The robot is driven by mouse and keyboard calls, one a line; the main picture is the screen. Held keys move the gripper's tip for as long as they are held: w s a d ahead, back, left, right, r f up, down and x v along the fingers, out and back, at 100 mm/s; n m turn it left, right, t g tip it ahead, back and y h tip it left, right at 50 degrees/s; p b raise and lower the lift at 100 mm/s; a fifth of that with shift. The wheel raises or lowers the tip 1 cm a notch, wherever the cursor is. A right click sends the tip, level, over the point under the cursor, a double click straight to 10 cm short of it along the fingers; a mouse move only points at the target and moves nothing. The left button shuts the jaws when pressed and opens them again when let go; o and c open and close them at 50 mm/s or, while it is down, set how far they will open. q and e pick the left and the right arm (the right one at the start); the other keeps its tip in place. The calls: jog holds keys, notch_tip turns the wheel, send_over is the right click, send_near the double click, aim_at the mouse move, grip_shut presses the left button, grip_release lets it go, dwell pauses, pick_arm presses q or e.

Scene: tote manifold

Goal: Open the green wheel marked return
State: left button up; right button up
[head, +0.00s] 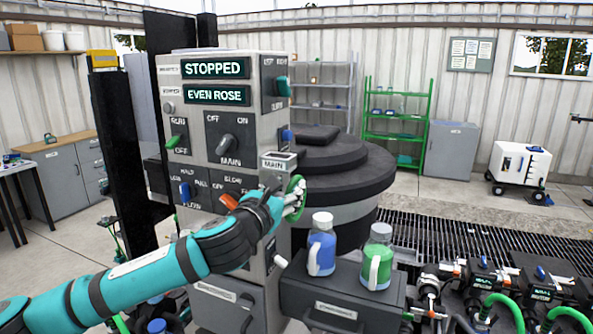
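A small green wheel (299,184) sticks out from the right side of the grey control cabinet (219,118). The plate just above it reads MAIN (272,165); I cannot read the word return anywhere. My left gripper (294,204) is at the wheel, its fingers overlapping the wheel's lower and left part. I cannot tell whether the fingers are closed on the rim or only touch it. The gripper hides part of the wheel and its mount. My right gripper is not in view.
The cabinet's displays read STOPPED (216,68) and EVEN ROSE (217,95). A blue bottle (321,250) and a green bottle (378,262) stand on a dark box (335,299) below the wheel. A large dark tank (340,185) stands behind. Valves and green hoses (503,308) fill the lower right.

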aim_at(294, 181)
pick_arm(q)
jog(key=p+x, duration=0.1)
jog(key=x, duration=0.5)
jog(key=shift+p, duration=0.35)
jog(key=shift+s, duration=0.1)
jog(key=shift+c, duration=0.2)
grip_shut()
